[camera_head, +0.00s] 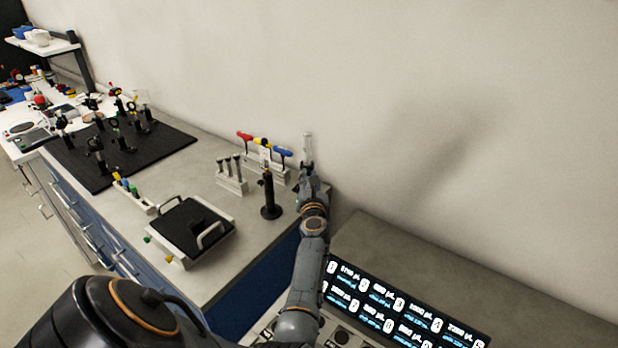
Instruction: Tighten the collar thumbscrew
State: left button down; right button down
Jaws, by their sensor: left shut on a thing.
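A black post holder (269,195) with a round base stands upright near the right end of the grey bench; its collar and thumbscrew are too small to make out. My left gripper (307,168) is to the right of the post holder and apart from it in the picture. It is shut on a thin, pale upright thing (308,145) that sticks up above its fingers; I cannot tell what this is. My right gripper is not in view.
A screwdriver rack (280,172) with red, yellow and blue handles and a small rack of posts (232,180) stand behind the post holder. A black-topped tray (217,254) with handles lies in front. A black breadboard (165,150) is farther left. A screen (400,307) is at lower right.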

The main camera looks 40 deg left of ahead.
pick_arm(q)
jog(key=m+p, duration=0.2)
jog(key=m, duration=0.3)
jog(key=shift+r, duration=0.15)
jog(key=shift+w+a+m+p, duration=0.1)
jog(key=shift+m+p, duration=1.4)
jog(key=shift+m, duration=2.95)
jog(key=shift+a+m+p, duration=0.1)
jog(key=shift+m+p, duration=1.35)
jog(key=shift+m, duration=3)
jog(key=shift+r, duration=0.1)
jog(key=c, duration=1.3)
grip_release()
jog(key=shift+f, duration=0.3)
